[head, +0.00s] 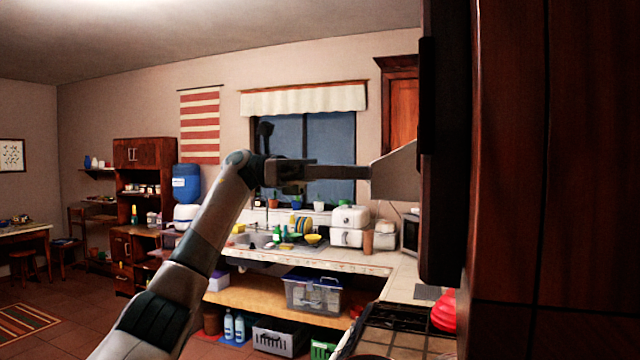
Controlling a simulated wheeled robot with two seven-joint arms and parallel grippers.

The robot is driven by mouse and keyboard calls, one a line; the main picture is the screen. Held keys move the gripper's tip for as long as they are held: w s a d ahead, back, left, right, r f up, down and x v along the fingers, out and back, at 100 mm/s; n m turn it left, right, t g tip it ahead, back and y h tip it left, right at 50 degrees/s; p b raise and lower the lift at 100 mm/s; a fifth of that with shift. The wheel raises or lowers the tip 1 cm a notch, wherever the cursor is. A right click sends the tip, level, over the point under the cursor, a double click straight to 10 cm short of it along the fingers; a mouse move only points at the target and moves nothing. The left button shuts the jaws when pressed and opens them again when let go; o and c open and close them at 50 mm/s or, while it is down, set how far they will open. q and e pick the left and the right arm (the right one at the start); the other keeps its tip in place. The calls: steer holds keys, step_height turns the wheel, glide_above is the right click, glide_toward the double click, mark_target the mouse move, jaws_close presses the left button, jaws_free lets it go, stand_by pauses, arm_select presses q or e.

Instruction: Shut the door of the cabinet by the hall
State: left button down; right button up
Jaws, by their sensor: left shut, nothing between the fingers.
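A tall dark wood cabinet front (555,180) fills the right side of the head view, very close to me. A dark upright panel (445,150) stands at its left edge, seen nearly edge-on; it looks like a door standing out, but I cannot tell its hinge or angle. My left gripper (362,172) is raised, pointing right, its fingers shut and empty. Its tips end left of the panel, in front of or beside a grey hood-like shape (400,172); I cannot tell whether they touch anything. My right gripper is out of view.
A stove top (400,330) with a red bowl-like object (443,312) lies low beside the panel. A counter (320,258) with dishes runs under the window. A brown shelf cabinet (145,155) stands far left. Open floor (70,335) lies at lower left.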

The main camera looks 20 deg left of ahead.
arm_select(q)
steer(key=a, duration=0.6)
steer(key=shift+b, duration=0.45)
steer(key=shift+a+f, duration=0.1)
